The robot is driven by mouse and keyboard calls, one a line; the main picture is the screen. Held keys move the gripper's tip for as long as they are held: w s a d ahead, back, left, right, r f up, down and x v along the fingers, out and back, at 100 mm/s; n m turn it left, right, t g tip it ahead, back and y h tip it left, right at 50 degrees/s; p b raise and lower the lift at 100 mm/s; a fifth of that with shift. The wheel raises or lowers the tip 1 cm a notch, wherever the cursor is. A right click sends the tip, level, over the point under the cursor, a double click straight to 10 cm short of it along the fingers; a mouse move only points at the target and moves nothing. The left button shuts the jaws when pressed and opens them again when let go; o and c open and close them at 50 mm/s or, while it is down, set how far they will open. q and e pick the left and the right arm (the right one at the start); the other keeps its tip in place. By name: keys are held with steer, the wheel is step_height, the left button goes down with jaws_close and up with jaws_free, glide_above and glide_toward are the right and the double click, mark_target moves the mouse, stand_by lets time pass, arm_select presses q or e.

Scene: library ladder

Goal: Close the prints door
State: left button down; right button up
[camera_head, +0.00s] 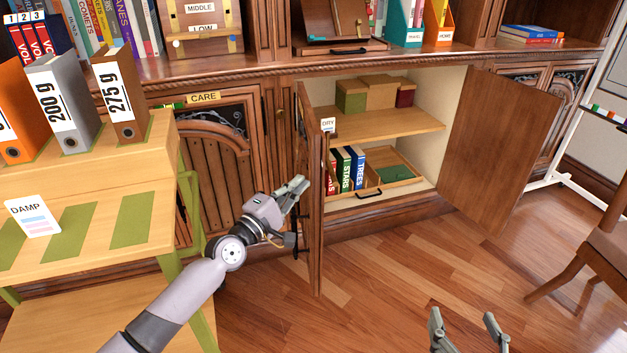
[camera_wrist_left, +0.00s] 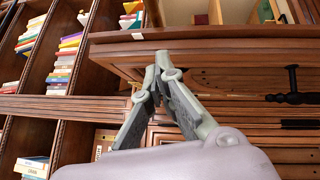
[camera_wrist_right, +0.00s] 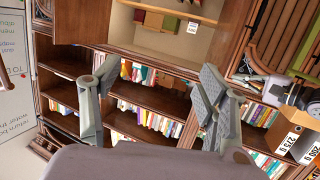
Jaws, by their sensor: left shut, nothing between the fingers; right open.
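A lower cabinet stands open with two doors. The left door (camera_head: 312,190) juts out toward me, seen nearly edge-on. The right door (camera_head: 500,145) is swung wide to the right. I cannot read which one is marked prints. My left gripper (camera_head: 300,184) is shut and empty, beside the outer face of the left door; whether it touches is unclear. In the left wrist view its closed fingers (camera_wrist_left: 162,65) are in front of brown wood panelling. My right gripper (camera_head: 463,318) is open and empty above the floor, also seen in the right wrist view (camera_wrist_right: 150,85).
Inside the cabinet are boxes (camera_head: 380,92) on a shelf (camera_head: 390,124), and binders with a drawer (camera_head: 395,175) below. A wooden stand (camera_head: 90,185) with binders is at the left. A chair (camera_head: 595,245) and whiteboard stand are at the right. Floor (camera_head: 400,270) before the cabinet is clear.

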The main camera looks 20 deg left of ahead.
mark_target(322, 172)
arm_select(q)
steer(key=d, duration=0.1)
steer(key=w+d+p, duration=0.1)
steer(key=d+r, duration=0.1)
steer(key=shift+w, duration=0.25)
steer(key=shift+w+d+f+p, duration=0.1)
steer(key=shift+w+d+p, duration=0.05)
steer(key=shift+d+p, duration=0.2)
arm_select(e)
steer(key=s+d+f+g+h, duration=0.1)
steer(key=s+f+g, duration=0.2)
steer(key=f, duration=0.3)
steer(key=shift+s+d+g, duration=0.15)
steer(key=shift+d+g, duration=0.2)
steer(key=shift+g, duration=0.15)
